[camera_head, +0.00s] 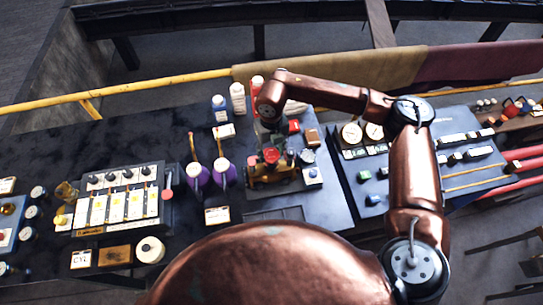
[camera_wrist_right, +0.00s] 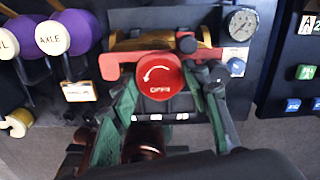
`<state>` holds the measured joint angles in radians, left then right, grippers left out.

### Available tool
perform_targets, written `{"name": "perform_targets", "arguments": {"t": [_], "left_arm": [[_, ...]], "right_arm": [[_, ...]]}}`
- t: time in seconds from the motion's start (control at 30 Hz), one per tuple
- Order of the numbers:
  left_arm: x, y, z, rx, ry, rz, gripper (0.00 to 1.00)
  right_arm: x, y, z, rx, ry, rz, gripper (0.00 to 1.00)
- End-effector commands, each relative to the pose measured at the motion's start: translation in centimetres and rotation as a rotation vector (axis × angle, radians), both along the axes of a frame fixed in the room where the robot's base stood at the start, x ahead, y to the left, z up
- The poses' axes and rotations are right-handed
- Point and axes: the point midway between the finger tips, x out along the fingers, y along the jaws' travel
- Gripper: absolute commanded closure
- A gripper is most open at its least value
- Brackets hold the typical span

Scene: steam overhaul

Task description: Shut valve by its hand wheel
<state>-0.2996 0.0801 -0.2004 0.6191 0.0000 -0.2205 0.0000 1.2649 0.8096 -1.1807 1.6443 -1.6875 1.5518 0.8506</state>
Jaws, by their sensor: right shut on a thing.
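The valve's round red hand wheel (camera_wrist_right: 160,76) carries a white curved arrow and small lettering. It sits on a brass body (camera_wrist_right: 128,44) with a flat red bar (camera_wrist_right: 110,66) behind it. My right gripper (camera_wrist_right: 163,84) has its green fingers on both sides of the wheel's rim and is shut on it. In the head view the red wheel (camera_head: 271,155) shows on the brass valve (camera_head: 262,174), with my right arm reaching over from the right. The fingers are largely hidden in that view. My left gripper is not in view.
A pressure gauge (camera_wrist_right: 241,24) stands right of the valve. A box of switches (camera_head: 118,198) lies further left. A yellow rail (camera_head: 150,84) runs behind the bench.

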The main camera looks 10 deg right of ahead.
Motion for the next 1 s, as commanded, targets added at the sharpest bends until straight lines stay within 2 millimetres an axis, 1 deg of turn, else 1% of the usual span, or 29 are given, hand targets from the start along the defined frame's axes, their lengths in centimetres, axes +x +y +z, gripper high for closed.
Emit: {"name": "perform_targets", "arguments": {"t": [0.13,0.2,0.27,0.43,0.57,0.67,0.9,1.0], "left_arm": [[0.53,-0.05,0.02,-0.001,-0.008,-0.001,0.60],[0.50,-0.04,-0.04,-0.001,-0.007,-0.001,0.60],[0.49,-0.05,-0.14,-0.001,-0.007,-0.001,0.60],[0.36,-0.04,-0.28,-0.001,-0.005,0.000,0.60],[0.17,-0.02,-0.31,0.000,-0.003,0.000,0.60],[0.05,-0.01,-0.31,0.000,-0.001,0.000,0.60],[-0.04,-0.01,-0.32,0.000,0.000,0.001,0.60],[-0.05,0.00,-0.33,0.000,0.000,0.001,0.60]], "right_arm": [[0.05,0.00,-0.03,0.000,-0.001,-0.007,0.81],[0.05,0.01,-0.05,0.000,-0.001,-0.046,0.81],[0.06,0.01,-0.08,0.001,-0.001,-0.111,0.81],[0.07,0.02,-0.09,0.002,-0.002,-0.345,0.82],[0.04,-0.01,-0.09,0.001,-0.001,-0.461,0.82],[0.05,-0.02,-0.10,0.000,-0.001,-0.491,0.82],[0.03,-0.04,-0.11,0.000,-0.001,-0.498,0.82],[0.02,-0.05,-0.13,-0.001,0.000,-0.567,0.82]]}}
